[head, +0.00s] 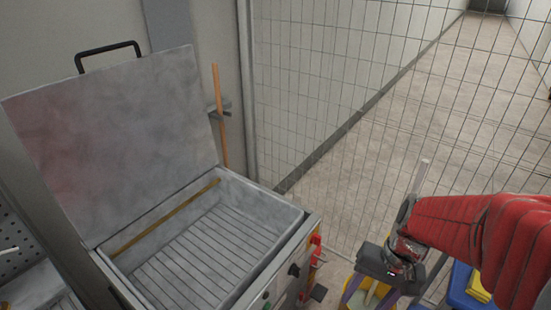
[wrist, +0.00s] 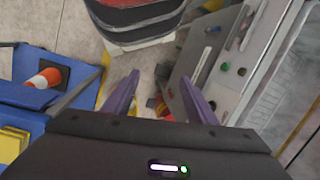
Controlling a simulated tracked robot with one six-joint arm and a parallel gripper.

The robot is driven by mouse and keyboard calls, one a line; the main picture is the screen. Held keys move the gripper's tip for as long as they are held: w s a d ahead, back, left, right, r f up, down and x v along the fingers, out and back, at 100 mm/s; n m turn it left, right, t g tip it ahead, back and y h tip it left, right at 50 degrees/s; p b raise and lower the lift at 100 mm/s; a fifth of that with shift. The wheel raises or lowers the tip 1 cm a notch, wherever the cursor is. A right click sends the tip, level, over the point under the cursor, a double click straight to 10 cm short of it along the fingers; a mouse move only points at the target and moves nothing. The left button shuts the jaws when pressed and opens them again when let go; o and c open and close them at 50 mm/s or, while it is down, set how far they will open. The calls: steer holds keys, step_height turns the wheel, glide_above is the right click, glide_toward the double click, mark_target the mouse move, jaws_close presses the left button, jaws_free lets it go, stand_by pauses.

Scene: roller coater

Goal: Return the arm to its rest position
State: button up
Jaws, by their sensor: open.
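My arm reaches in from the right in the head view, with its red sleeve bent downward. My gripper (head: 368,292) hangs low beside the front right corner of the coater, pointing down. In the wrist view its two purple fingers (wrist: 160,88) are spread apart with nothing between them. The roller coater (head: 294,262) stands at the left with its grey lid (head: 115,135) raised and its slatted basin (head: 205,255) empty. In the wrist view the coater's button panel (wrist: 225,75) is just right of the fingers.
A wire mesh fence (head: 350,100) stands behind. A wooden stick (head: 220,120) leans behind the coater. A blue cart (wrist: 75,95) with an orange and white cone (wrist: 45,78) and yellow cloths (wrist: 12,143) is left of my gripper. Some floor (wrist: 85,35) shows between cart and coater.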

steer(key=s+a+r+n+t+h, duration=0.1)
steer(key=a+r+n+t, duration=0.1)
steer(key=r, duration=0.5)
steer(key=s+a+r+n+t+h, duration=0.1)
steer(key=r+t, duration=0.3)
steer(key=r, duration=0.4)
steer(key=shift+a+r+n+h, duration=0.15)
steer(key=shift+a+n+h, duration=0.15)
steer(key=shift+a+n, duration=0.35)
steer(key=shift+c, duration=0.3)
